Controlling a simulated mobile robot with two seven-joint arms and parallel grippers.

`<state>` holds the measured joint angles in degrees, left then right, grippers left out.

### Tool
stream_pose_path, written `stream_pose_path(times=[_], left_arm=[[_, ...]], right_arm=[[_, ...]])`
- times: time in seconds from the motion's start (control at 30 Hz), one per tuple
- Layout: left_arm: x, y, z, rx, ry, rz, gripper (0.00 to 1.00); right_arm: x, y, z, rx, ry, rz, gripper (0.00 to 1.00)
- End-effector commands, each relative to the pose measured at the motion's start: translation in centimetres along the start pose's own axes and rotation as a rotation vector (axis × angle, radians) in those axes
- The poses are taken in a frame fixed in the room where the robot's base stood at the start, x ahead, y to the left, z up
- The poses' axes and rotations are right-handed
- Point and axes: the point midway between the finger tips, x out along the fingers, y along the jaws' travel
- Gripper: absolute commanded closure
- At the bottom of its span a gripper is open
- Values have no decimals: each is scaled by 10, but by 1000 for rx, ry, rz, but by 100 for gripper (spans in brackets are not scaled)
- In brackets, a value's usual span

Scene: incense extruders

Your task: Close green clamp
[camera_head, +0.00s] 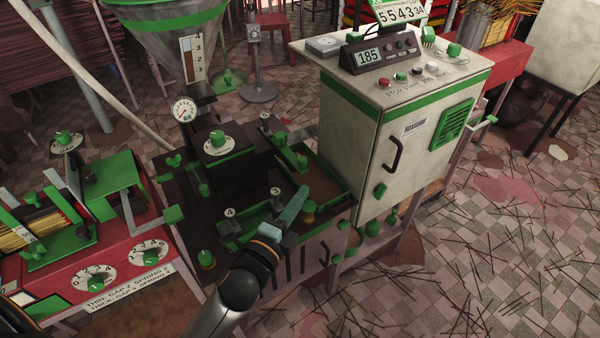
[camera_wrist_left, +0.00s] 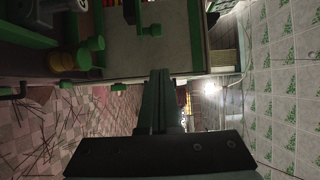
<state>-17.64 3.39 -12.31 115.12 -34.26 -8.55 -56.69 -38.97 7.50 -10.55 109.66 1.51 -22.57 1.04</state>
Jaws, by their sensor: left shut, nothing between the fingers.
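My left gripper (camera_head: 290,208) reaches up from the bottom over the front of the dark extruder block (camera_head: 245,185). Its teal fingers are together and empty; they also show in the left wrist view (camera_wrist_left: 160,95). Several green parts sit on the block, and I cannot tell for sure which is the green clamp. A green lever (camera_head: 291,156) lies along the back right, near a green-rimmed tray (camera_head: 335,180). A green knob on a brass base (camera_head: 308,208) stands just right of my fingertips. The fingers hide part of the block's front right. My right gripper is not in view.
A beige control cabinet (camera_head: 350,140) with a dark handle stands close on the right. A red machine (camera_head: 130,270) with green dials is on the left. A pressure gauge (camera_head: 184,109) and a large hopper (camera_head: 170,40) rise behind. Incense sticks litter the tiled floor at right.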

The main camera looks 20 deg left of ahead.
Motion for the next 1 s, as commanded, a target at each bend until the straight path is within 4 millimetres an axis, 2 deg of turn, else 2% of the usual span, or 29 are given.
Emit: stream_pose_path(times=[0.17,0.2,0.4,0.87,1.0], left_arm=[[32,-2,0,-2,0,-2,100],[37,-2,5,2,-1,-1,100],[54,-1,23,1,0,1,100],[58,0,29,-2,0,1,100],[64,0,38,1,1,1,100]], right_arm=[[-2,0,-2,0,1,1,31],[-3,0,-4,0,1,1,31],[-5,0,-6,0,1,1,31],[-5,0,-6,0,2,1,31],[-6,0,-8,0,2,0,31]])
